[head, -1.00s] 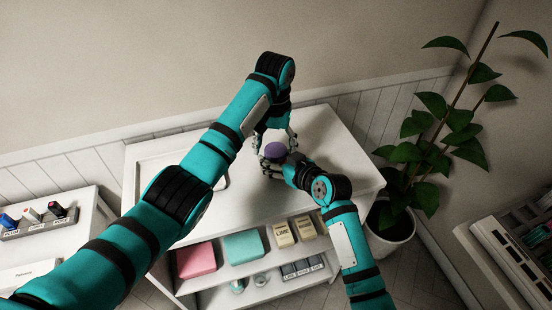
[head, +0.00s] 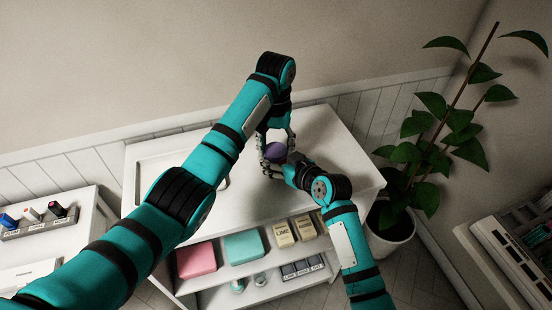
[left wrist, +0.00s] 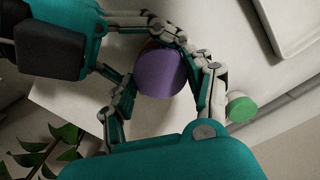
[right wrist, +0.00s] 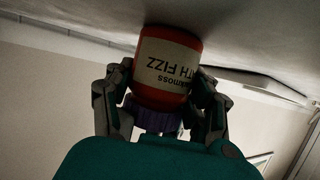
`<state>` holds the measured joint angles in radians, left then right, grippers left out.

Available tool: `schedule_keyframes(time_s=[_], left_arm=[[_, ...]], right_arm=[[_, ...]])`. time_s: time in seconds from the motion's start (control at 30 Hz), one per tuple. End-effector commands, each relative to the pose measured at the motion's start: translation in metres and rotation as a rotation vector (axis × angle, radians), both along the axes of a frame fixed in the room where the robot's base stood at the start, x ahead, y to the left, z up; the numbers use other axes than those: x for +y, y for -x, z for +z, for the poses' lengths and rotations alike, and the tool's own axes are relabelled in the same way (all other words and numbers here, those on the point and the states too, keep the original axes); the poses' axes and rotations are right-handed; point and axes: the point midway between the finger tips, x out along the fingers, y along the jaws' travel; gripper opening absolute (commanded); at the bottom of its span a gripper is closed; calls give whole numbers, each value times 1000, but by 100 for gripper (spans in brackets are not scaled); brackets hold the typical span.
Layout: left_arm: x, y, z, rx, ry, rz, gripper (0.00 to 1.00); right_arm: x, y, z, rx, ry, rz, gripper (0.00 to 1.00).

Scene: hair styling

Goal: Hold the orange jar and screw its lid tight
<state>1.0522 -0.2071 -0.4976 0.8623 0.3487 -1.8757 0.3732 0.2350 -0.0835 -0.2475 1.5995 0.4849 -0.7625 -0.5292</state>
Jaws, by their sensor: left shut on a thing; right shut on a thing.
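The orange jar (right wrist: 165,68) stands on the white cabinet top; it shows upside down in the right wrist view, with a cream label reading partly "TH FIZZ". Its purple lid (head: 275,153) sits on top and also shows in the left wrist view (left wrist: 162,75). My right gripper (right wrist: 160,88) is shut on the jar's body from the side. My left gripper (left wrist: 165,80) reaches down from above and is shut on the lid, one finger on each side. In the head view the jar's body is mostly hidden by the grippers. I cannot tell how tightly the lid sits.
A small green-topped item (left wrist: 242,108) is close beside a left finger. A white tray (head: 150,176) lies on the cabinet top at left. Pink (head: 196,260) and teal (head: 244,245) boxes are on the shelf below. A potted plant (head: 390,222) stands right; the cabinet's right side is clear.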

Motion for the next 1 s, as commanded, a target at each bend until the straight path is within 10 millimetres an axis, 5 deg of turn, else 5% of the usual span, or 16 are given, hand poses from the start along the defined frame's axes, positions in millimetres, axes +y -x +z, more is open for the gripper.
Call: schedule_keyframes(time_s=[0.4, 0.77, 0.8, 0.93, 1.0], left_arm=[[3, -1, -1, 0, -6, -775, 25], [3, -1, -1, 0, -6, -906, 25], [3, -1, -1, 0, -6, -905, 58], [3, -1, -1, 0, -5, -905, 74], [2, -1, -1, -1, -4, -905, 74]], right_arm=[[-1, -1, 0, -1, 2, -2, 21], [-2, -1, 0, -1, 2, -2, 21], [-2, 0, 0, -1, 2, -2, 21], [-1, 0, 0, -1, 1, -1, 21], [-1, 0, 0, -1, 1, -1, 21]])
